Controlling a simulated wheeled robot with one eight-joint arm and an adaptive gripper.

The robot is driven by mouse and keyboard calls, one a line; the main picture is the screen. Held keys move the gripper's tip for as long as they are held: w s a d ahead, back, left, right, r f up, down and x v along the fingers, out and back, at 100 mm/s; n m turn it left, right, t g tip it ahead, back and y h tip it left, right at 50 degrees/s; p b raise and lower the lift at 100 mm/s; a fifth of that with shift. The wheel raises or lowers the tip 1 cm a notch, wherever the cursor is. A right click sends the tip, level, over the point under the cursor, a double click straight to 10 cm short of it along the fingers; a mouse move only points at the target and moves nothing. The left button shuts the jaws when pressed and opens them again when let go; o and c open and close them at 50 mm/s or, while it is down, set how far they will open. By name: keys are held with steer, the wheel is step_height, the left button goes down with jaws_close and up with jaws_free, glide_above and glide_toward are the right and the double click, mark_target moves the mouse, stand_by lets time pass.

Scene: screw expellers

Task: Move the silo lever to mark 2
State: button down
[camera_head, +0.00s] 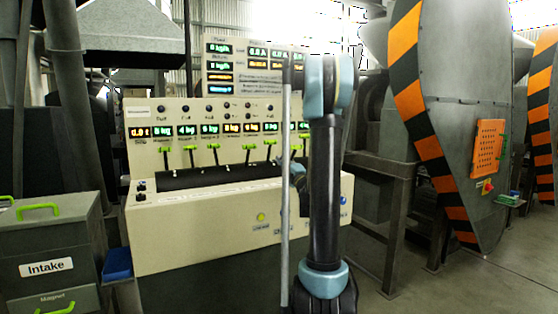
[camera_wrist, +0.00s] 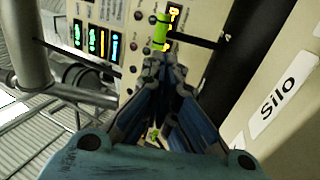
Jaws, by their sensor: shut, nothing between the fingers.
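In the wrist view a lever with a bright green grip (camera_wrist: 160,32) and a dark rod stands just beyond my fingertips. A white "Silo" label (camera_wrist: 280,105) is on the beige panel to its right; I cannot tell for certain that this lever belongs to it. My gripper (camera_wrist: 165,62) is shut and empty, its tips close to the green grip; contact is unclear. In the head view my gripper is small beside the right-hand levers, partly hidden by my arm. The mark numbers are not readable.
The beige control console (camera_head: 210,229) carries a row of green-gripped levers (camera_head: 248,147) below lit displays. An intake cabinet (camera_head: 50,240) stands at the left. A striped grey machine (camera_head: 465,80) is at the right, with open floor in front of it.

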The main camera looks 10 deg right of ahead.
mark_target(269, 144)
steer(key=x, duration=1.2)
steer(key=shift+w+a, duration=0.1)
steer(key=shift+w, duration=0.15)
